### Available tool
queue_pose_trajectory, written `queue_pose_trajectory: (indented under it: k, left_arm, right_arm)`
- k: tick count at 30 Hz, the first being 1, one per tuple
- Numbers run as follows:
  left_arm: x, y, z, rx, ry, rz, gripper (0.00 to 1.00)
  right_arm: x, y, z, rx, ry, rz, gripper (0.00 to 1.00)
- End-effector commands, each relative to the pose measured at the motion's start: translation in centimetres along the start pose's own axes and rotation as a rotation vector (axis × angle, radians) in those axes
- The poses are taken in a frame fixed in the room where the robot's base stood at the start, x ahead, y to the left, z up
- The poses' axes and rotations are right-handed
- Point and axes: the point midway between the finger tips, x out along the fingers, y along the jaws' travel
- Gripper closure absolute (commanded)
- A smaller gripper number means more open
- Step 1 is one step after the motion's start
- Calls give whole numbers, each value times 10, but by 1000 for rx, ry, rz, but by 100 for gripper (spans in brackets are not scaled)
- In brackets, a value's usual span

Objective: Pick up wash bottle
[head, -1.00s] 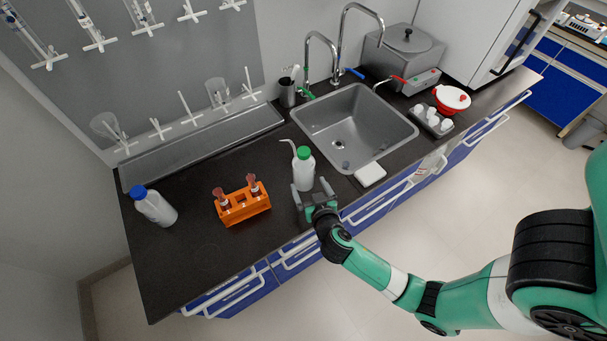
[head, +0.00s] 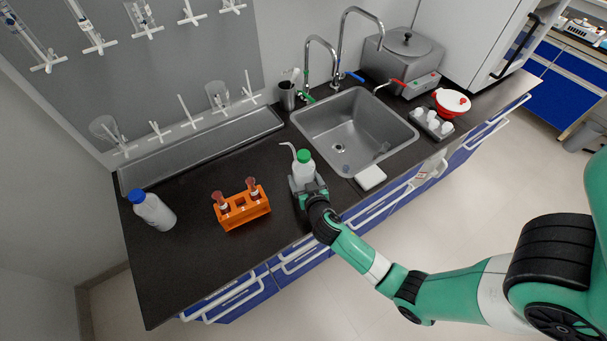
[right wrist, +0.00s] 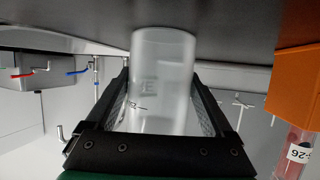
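The wash bottle (head: 304,173) is white with a green cap and a bent spout. It stands upright on the dark counter, left of the sink. My right gripper (head: 307,185) is low around the bottle, one finger on each side. In the right wrist view, the bottle's translucent body (right wrist: 163,82) sits between the two fingers (right wrist: 163,100). The fingers are spread wide, close to the bottle's sides; firm contact is not visible. My left gripper is not in view.
An orange rack (head: 243,207) with red-topped tubes stands left of the gripper. A blue-capped bottle (head: 154,211) stands farther left. The sink (head: 352,130) and a white block (head: 370,177) are to the right. The counter's front edge lies below the gripper.

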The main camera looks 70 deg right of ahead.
Motion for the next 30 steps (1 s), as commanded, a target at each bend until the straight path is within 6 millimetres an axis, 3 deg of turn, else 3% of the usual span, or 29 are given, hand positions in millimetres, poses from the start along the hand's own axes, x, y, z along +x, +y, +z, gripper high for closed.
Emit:
queue_pose_trajectory:
  k: [3, 13, 19, 26, 30]
  left_arm:
    - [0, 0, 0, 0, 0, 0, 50]
    - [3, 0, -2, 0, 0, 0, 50]
    - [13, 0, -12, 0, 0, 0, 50]
    - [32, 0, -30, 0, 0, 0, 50]
    - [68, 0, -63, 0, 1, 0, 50]
  right_arm:
    - [0, 0, -1, 0, 3, -1, 44]
    - [-3, 0, -7, 1, 3, 0, 44]
    - [-15, 0, -37, 2, 5, -1, 44]
    - [-87, 4, -72, 0, 4, -7, 44]
    - [-135, 10, -80, -11, -4, -5, 44]
